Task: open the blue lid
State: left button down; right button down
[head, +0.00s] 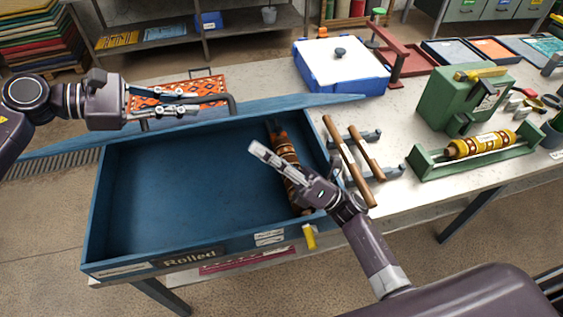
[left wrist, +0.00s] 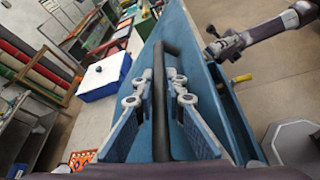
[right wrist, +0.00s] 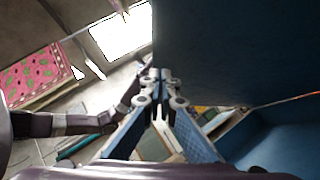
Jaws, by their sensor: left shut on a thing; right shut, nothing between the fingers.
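The blue lid (head: 255,109) stands raised along the far side of the blue box (head: 170,200) and shows nearly edge-on in the head view. My left gripper (head: 200,102) is shut on the lid's dark bar handle (left wrist: 160,85), which runs between its fingers in the left wrist view. The box is open, with a brown patterned roller (head: 282,145) inside at its right end. My right gripper (head: 254,146) is shut and empty above the box's right part, partly hiding the roller. A dark blue panel, apparently the lid, fills the upper right of the right wrist view (right wrist: 235,50).
Wooden-handled rollers on a rack (head: 350,160) stand close to the box's right side. A blue tub with a white top (head: 340,66), a green press (head: 465,95) and a roller cradle (head: 480,147) share the table. A yellow tag (head: 309,236) hangs at the box front.

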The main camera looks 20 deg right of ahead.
jog(key=shift+w+a+r, duration=0.1)
jog(key=shift+w+r, duration=0.55)
jog(key=shift+r, duration=0.3)
jog(key=shift+w+a+r, duration=0.1)
jog(key=shift+w+r, duration=0.55)
jog(key=shift+r, duration=0.25)
